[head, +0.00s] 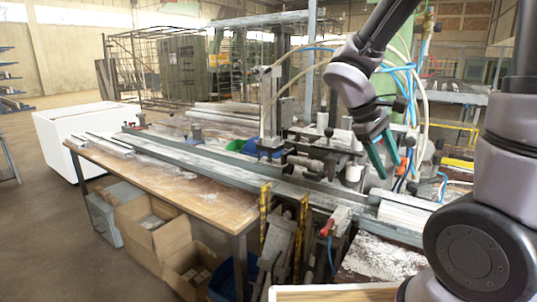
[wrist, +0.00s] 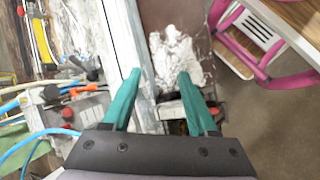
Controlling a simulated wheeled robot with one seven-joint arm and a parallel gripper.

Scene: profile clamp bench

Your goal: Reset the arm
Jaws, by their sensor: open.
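My gripper (head: 388,168) hangs in the air at the right of the head view, in front of the clamp machine. Its teal fingers point down. In the wrist view my gripper (wrist: 160,75) shows two teal fingers spread apart with nothing held between them. Beyond the fingertips lies a crumpled whitish heap (wrist: 178,55) on a brown surface. A long pale profile (wrist: 122,40) runs beside the left finger; I cannot tell how far below the finger it is.
A workbench (head: 200,195) with long metal profiles (head: 195,157) stretches left from the clamp machine (head: 325,150). Cardboard boxes (head: 150,225) stand under it. In the wrist view, a pink-framed item (wrist: 255,50) stands at right and hoses (wrist: 35,140) at left. Open floor (head: 50,250) lies left.

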